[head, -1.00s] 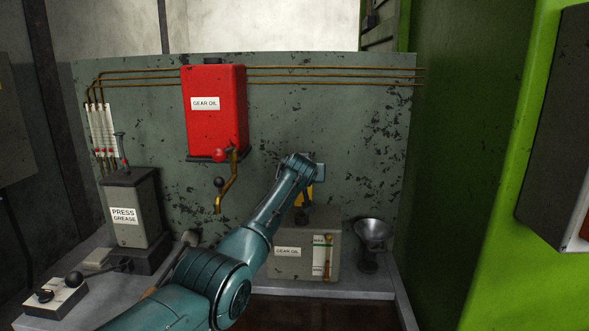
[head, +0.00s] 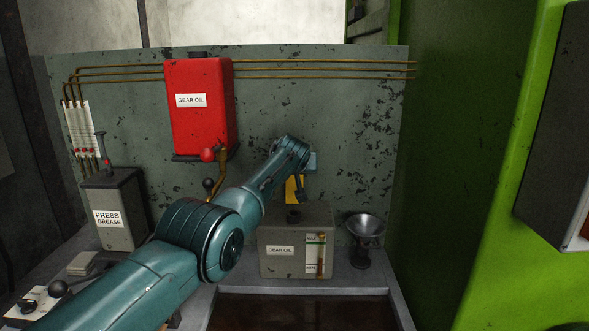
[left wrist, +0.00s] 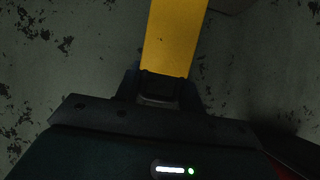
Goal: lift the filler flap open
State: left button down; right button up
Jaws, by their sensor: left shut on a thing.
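The yellow filler flap (head: 292,189) stands roughly upright above the dark round filler neck (head: 293,215) on top of the grey gear oil box (head: 283,262). My left gripper (head: 299,190) is at the flap, partly hidden by its own wrist in the head view. In the left wrist view, the yellow flap (left wrist: 174,38) runs up from between the fingers (left wrist: 160,88), which are shut on its near end. My right gripper is in neither view.
A red gear oil tank (head: 200,125) with a brass spout hangs on the panel at left. A metal funnel (head: 366,228) stands right of the box. A press grease unit (head: 114,200) stands at left. A dark tray (head: 300,312) lies in front.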

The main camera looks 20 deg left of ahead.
pick_arm(q)
jog(key=shift+s+a+f, duration=0.15)
jog(key=shift+a+f, duration=0.1)
jog(key=shift+f, duration=0.35)
jog(key=c, duration=1.3)
grip_release()
jog(key=shift+o, duration=1.4)
jog(key=shift+s+a, duration=0.1)
jog(key=shift+d+r, duration=0.1)
jog(key=shift+d, duration=0.1)
